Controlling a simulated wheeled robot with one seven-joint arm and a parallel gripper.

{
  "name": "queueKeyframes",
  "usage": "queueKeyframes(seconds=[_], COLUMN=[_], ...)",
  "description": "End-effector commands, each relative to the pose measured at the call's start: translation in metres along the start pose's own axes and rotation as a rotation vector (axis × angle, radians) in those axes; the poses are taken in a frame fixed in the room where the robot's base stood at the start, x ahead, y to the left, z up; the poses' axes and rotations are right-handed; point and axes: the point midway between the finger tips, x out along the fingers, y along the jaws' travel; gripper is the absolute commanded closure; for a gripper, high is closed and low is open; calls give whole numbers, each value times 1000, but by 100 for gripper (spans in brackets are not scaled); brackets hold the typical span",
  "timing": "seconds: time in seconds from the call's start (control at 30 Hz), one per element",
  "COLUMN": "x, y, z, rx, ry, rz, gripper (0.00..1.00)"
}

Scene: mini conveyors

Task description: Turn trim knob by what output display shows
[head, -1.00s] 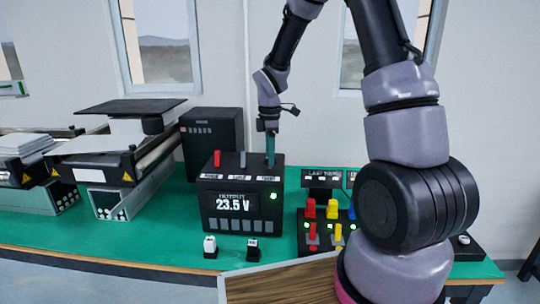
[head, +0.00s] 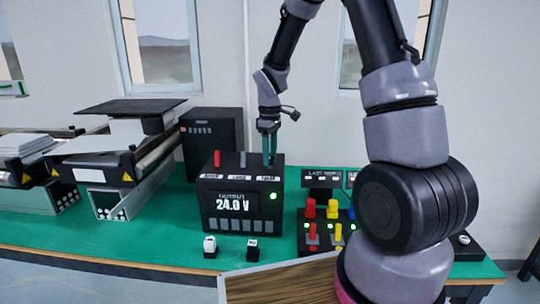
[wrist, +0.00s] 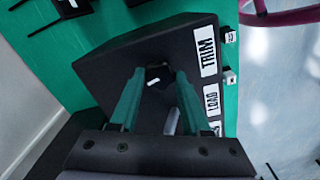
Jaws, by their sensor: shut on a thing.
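The black output box (head: 212,205) stands on the green bench in the head view. Its display (head: 234,204) reads OUTPUT 24.0 V, and a green light (head: 273,196) glows beside it. My gripper (head: 268,158) points down at the right end of the box's top. In the wrist view its green fingers (wrist: 157,84) are shut on the dark trim knob (wrist: 159,72), beside the TRIM label (wrist: 208,50). The knob is mostly hidden by the fingers in the head view. The grey middle knob (head: 243,160) and the red knob (head: 217,159) stand to the left.
Colored levers (head: 311,209) with green lights stand right of the box, partly behind my arm. Two small switches (head: 210,246) sit in front of it. A black cabinet (head: 211,140) and conveyors (head: 122,170) are to the left.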

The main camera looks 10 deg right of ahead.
Motion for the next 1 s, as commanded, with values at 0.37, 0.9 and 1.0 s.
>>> queueKeyframes(seconds=[0.37, 0.9, 1.0], x=[-1, -1, -8], y=[1, 0, 1], z=[-1, 0, -1], rx=[18, 18, 19], ry=[2, 1, 2], rz=[2, 1, 2], gripper=[100, 23, 23])
